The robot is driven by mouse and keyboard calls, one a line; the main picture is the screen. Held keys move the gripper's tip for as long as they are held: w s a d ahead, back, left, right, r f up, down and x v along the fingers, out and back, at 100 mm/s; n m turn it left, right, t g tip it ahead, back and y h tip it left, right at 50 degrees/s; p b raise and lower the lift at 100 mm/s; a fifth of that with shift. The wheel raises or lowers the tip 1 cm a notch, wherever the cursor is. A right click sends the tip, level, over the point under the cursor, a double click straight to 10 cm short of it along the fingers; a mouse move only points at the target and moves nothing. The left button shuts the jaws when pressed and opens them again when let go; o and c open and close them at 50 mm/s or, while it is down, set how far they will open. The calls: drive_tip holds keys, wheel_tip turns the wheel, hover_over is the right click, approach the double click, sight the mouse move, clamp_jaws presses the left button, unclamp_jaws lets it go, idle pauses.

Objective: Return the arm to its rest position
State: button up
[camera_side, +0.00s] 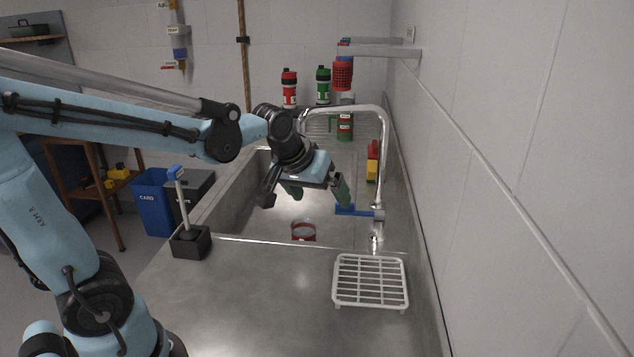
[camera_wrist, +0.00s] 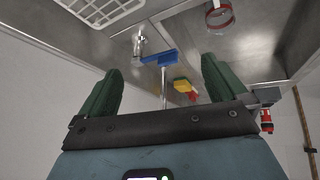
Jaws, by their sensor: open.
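My gripper (camera_side: 318,192) is above the sink basin, with its two green fingers spread apart and nothing between them. In the wrist view my gripper (camera_wrist: 160,85) also shows open and empty. The blue tap lever (camera_side: 352,210) lies just below and right of the fingers in the side view; I cannot tell if they touch. In the wrist view the blue lever (camera_wrist: 160,57) shows beyond the fingers, apart from them. A red-rimmed cup (camera_side: 303,231) stands in the sink below my gripper, and its round rim (camera_wrist: 220,17) shows in the wrist view.
A curved metal faucet (camera_side: 384,150) rises right of my gripper beside the wall. A white rack (camera_side: 370,281) lies on the front counter. A brush in a black holder (camera_side: 190,241) stands at the left edge. Red (camera_side: 289,88) and green (camera_side: 323,86) bottles stand behind.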

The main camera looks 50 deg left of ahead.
drive_tip(key=s+d+m, duration=0.1)
drive_tip(key=s+d, duration=0.1)
drive_tip(key=s, duration=0.1)
drive_tip(key=s+d+f+m+h, duration=0.1)
drive_tip(key=s+m, duration=0.1)
drive_tip(key=s, duration=0.1)
drive_tip(key=s+d+m, duration=0.2)
drive_tip(key=s, duration=0.1)
drive_tip(key=shift+s+d+f+t, duration=0.25)
drive_tip(key=shift+d+f+t, duration=0.05)
drive_tip(key=shift+f, duration=0.05)
drive_tip(key=w+a+r+n+g+y, duration=0.4)
drive_tip(key=w+a+n, duration=0.45)
drive_tip(key=a, duration=0.55)
drive_tip(key=shift+h, duration=0.6)
drive_tip(key=x, duration=0.8)
drive_tip(key=shift+w+f, duration=0.1)
drive_tip(key=shift+w, duration=0.15)
